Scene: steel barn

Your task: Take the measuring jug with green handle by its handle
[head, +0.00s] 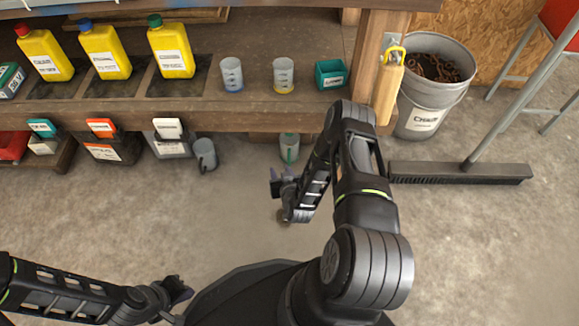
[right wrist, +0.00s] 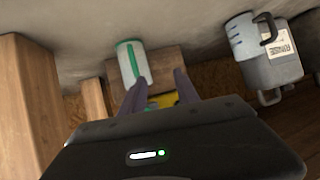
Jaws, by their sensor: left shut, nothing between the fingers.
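My left gripper (head: 179,289) is shut and empty at the lower left, far from the jug.
A grey jug (head: 205,155) stands on the floor to the left, beside labelled bins (head: 169,145). Two more jugs (head: 232,76) (head: 284,76) and yellow bottles (head: 172,50) are on the shelf (head: 250,119). A bucket (head: 420,117) and broom (head: 460,175) are right. Floor in front is clear.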

